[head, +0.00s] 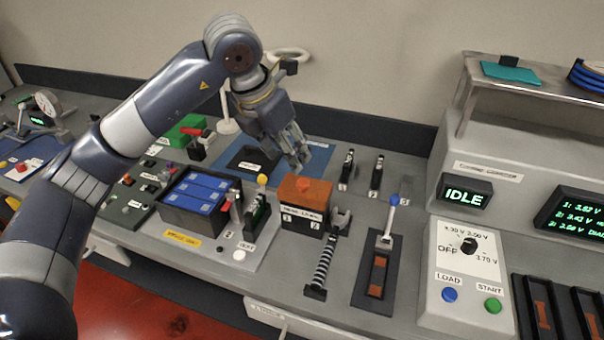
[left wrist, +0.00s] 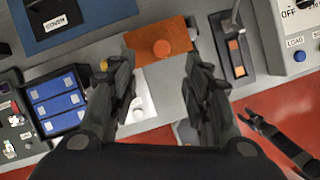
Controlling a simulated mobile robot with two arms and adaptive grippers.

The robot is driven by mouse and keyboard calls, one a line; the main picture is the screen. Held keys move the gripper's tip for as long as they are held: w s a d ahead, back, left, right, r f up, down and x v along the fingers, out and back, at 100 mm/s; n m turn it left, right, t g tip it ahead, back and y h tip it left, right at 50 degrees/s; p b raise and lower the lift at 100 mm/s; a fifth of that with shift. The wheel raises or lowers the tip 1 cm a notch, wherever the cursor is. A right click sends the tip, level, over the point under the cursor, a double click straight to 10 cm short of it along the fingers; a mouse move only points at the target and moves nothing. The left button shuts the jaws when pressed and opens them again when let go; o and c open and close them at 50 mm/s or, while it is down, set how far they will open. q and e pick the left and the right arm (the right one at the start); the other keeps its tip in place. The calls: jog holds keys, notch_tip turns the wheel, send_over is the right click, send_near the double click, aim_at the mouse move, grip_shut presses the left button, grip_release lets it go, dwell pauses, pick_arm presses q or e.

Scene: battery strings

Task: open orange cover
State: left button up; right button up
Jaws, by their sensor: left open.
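The orange cover (head: 304,191) sits closed on top of a dark labelled box (head: 302,217), with a round raised knob on its top. My left gripper (head: 299,156) hangs just above and behind the cover in the head view, pointing down, apart from it. In the left wrist view its two fingers (left wrist: 163,78) are spread and empty. The orange cover (left wrist: 150,38) shows beyond them, its round knob between the fingertips. I cannot make out my right gripper in the head view.
A blue battery pack (head: 195,193) and a yellow-knobbed switch (head: 262,180) stand left of the box. A striped tool (head: 322,262) and a blue-knobbed lever (head: 389,222) are right of it. A dark jointed part (left wrist: 280,140) shows over the red floor.

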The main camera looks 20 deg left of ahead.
aim_at(303, 182)
pick_arm(q)
jog(key=p+x, duration=0.2)
jog(key=x, duration=0.6)
jog(key=shift+w+d+f, duration=0.15)
jog(key=shift+d+f, duration=0.05)
jog(key=shift+f, duration=0.1)
jog(key=shift+w+d+f+p, duration=0.1)
jog(key=shift+w+f+p, duration=0.2)
jog(key=shift+f, duration=0.4)
grip_shut()
